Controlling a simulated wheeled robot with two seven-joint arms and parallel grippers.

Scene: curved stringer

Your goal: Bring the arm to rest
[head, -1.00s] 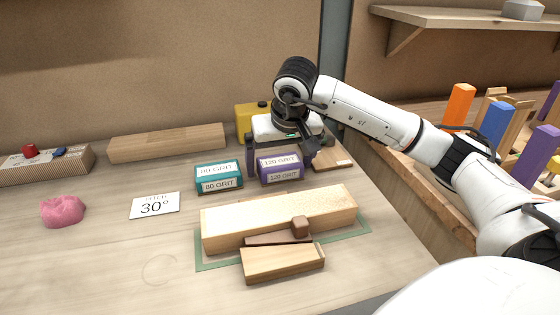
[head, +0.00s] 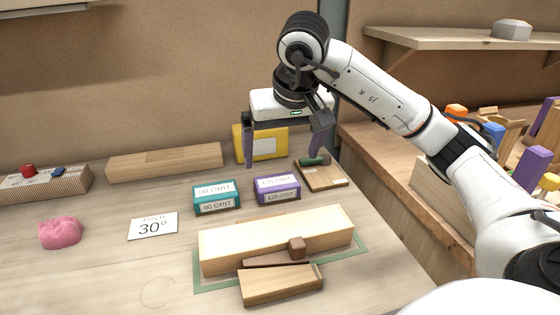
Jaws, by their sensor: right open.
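My right gripper (head: 284,158) hangs above the back of the bench, fingers pointing down and spread apart, with nothing between them. It is behind and above the purple 120 grit block (head: 277,190), apart from it. The yellow box (head: 262,147) with a pale label stands behind the fingers and is partly covered by them. My right arm reaches in from the right edge. My left gripper does not show.
A teal 80 grit block (head: 216,198), a 30° card (head: 153,226) and pink putty (head: 60,232) lie on the bench. A long wooden beam (head: 275,238) and a wedge (head: 281,285) are in front. A small board (head: 321,176) lies right of the gripper. A shelf (head: 450,38) is at upper right.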

